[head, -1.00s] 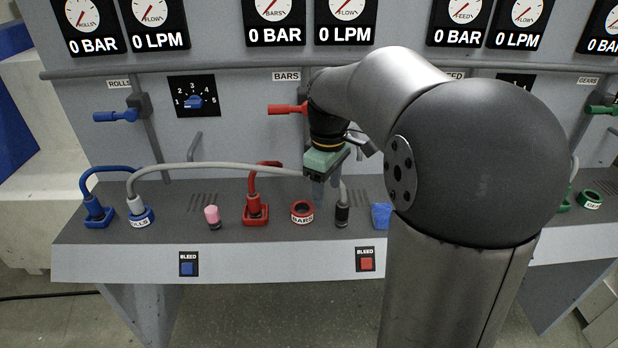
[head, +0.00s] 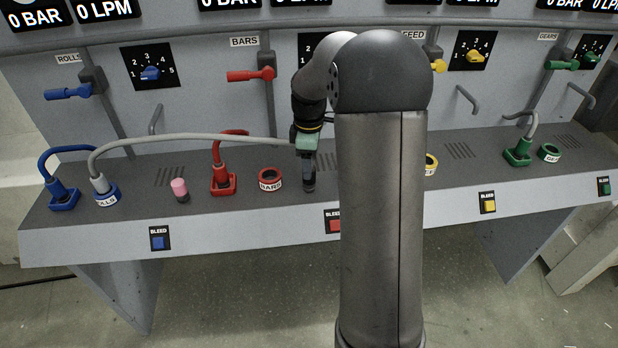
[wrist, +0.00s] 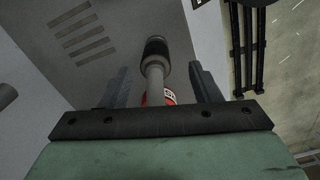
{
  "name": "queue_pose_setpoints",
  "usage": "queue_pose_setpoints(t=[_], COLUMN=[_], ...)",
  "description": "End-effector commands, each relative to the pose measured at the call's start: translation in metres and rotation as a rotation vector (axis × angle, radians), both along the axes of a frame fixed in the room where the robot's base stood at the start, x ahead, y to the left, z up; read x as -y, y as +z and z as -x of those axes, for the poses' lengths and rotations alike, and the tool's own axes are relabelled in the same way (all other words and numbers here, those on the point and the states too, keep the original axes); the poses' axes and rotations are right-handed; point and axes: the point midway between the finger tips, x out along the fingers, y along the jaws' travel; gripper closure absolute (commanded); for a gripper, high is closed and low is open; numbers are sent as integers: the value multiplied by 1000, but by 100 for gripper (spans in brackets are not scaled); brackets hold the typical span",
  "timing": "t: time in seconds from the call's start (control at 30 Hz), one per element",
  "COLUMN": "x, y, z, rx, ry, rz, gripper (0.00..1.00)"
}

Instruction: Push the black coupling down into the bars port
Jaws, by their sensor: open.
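The black coupling (head: 309,186) on the end of the grey hose stands on the sloping panel just right of the red BARS port (head: 270,180), apart from it. The port's ring looks empty. My gripper (head: 307,168) is above the coupling, pointing down. In the wrist view the coupling (wrist: 156,48) shows beyond the open fingers (wrist: 160,83), with the grey hose running between them. The port's red label (wrist: 170,97) is partly hidden behind the hose. Whether the fingers touch the hose cannot be told.
A red plugged coupling (head: 222,178) and a pink-topped peg (head: 180,190) stand left of the port. The grey hose (head: 200,138) arches left to the blue ROLLS port (head: 106,196). A red valve lever (head: 250,75) is above. My arm hides part of the panel on the right.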

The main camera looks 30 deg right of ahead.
Motion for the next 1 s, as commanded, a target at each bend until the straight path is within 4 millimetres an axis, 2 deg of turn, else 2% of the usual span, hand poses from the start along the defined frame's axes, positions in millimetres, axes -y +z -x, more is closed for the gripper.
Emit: queue_pose_setpoints(t=[0.13,0.4,0.7,0.77,0.9,1.0], x=[0,1,1,1,1,1], y=[-10,-48,-54,-54,-54,-53], z=[-1,-5,-6,-6,-6,-6], rx=[-3,-3,0,0,0,1], ry=[0,-1,-1,-1,-1,-1], rz=[-1,-1,0,0,0,0], gripper=[43,43,43,57,96,97])
